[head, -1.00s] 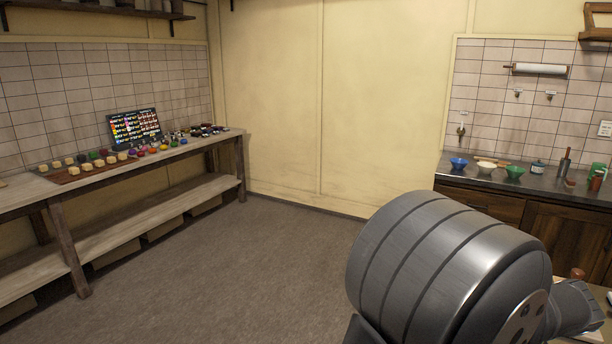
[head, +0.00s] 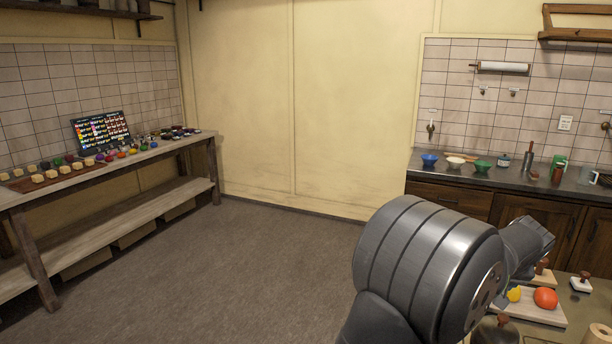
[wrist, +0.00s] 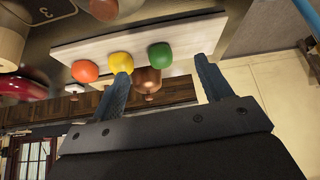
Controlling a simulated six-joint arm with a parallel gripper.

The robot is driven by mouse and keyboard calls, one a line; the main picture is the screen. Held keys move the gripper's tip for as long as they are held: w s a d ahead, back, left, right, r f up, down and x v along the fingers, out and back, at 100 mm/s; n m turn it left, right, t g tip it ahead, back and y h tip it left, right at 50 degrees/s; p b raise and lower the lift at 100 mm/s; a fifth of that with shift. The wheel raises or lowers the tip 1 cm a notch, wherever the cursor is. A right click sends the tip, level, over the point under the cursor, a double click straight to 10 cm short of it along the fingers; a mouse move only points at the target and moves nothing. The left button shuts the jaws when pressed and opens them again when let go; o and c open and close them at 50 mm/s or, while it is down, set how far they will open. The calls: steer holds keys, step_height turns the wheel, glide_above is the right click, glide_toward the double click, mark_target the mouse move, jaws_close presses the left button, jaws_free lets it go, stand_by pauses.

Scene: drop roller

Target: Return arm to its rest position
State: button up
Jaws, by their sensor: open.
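My gripper (wrist: 161,66) is open, with two dark blue-grey fingers spread apart and nothing held between them. The wrist view looks tilted over. Beyond the fingertips lies a pale board (wrist: 200,32) with an orange piece (wrist: 85,71), a yellow piece (wrist: 120,62) and a green piece (wrist: 160,55) in a row. The left finger overlaps the yellow piece in the picture; I cannot tell the distance. In the head view my grey arm is at lower right, with the gripper itself hidden. The orange piece (head: 545,298) and yellow piece (head: 514,294) show beside it.
A worktable (head: 585,308) with wooden-handled tools is at lower right. A counter (head: 500,180) with blue, white and green bowls stands behind it. A long bench (head: 110,172) with a screen (head: 100,131) and colored pieces runs along the left. The floor (head: 230,270) between is clear.

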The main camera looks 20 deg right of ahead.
steer(key=shift+m+h, duration=0.3)
steer(key=shift+m, duration=0.3)
steer(key=w+f, duration=0.1)
steer(key=w, duration=0.3)
steer(key=w+d+f, duration=0.1)
steer(key=w+f, duration=0.1)
steer(key=w, duration=0.3)
steer(key=w+d+f, duration=0.1)
steer(key=w+f, duration=0.1)
steer(key=w, duration=0.3)
steer(key=shift+w+d+f, duration=0.1)
steer(key=shift+d+f, duration=0.1)
steer(key=shift+f, duration=0.05)
